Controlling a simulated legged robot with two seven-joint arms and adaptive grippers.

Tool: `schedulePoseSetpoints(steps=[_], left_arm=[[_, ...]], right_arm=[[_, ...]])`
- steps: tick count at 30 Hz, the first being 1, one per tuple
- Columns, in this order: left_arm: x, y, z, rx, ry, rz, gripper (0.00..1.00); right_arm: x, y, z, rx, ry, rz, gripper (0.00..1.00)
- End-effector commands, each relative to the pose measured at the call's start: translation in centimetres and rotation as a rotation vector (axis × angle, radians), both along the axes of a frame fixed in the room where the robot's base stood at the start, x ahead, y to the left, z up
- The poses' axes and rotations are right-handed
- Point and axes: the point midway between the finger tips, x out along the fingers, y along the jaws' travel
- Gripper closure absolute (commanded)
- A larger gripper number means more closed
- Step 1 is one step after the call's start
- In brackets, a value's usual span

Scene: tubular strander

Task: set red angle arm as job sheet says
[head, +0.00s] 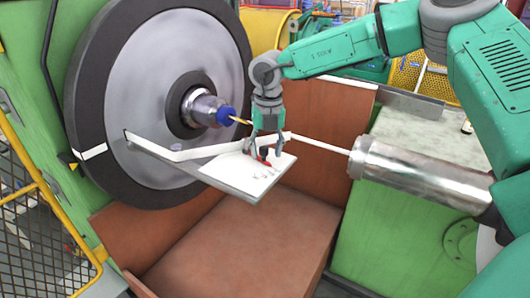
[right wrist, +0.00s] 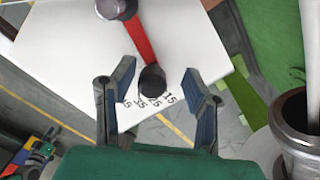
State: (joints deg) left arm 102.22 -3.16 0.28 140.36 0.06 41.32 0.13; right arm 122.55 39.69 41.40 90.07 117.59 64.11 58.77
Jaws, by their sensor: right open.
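The red angle arm (right wrist: 142,42) lies over a white scale plate (right wrist: 75,50) in the right wrist view. A dark round knob (right wrist: 153,80) is at its lower end, near printed numbers, of which 25 and 15 can be read. My right gripper (right wrist: 158,85) is open, with one finger on each side of the knob and a gap to both. In the head view the right gripper (head: 265,150) points down over the white plate (head: 250,175), and the red arm (head: 265,157) shows partly between its fingers. The job sheet cannot be made out. My left gripper is not in view.
A large grey disc (head: 150,60) with a blue-tipped spindle (head: 225,116) stands behind the plate at left. A metal cylinder (head: 415,175) lies to the right. A brown trough (head: 240,245) is below. A yellow mesh guard (head: 40,210) stands at far left.

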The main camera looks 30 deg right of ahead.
Motion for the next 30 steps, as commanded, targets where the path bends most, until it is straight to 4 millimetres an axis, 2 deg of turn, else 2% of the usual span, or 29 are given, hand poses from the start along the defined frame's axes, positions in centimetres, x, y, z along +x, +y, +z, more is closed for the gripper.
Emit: schedulePoseSetpoints(steps=[9, 15, 21, 30], left_arm=[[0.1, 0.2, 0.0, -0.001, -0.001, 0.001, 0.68], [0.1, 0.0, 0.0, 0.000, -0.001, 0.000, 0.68], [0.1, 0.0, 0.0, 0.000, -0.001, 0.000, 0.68], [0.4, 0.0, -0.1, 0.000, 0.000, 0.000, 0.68]], right_arm=[[0.2, 0.0, 6.5, -0.002, -0.004, 0.000, 0.58], [0.2, -0.5, 9.7, -0.001, 0.000, -0.001, 0.58], [0.2, -0.5, 10.9, 0.000, 0.003, 0.001, 0.58], [0.1, -0.4, 11.0, -0.001, 0.003, 0.001, 0.58]])
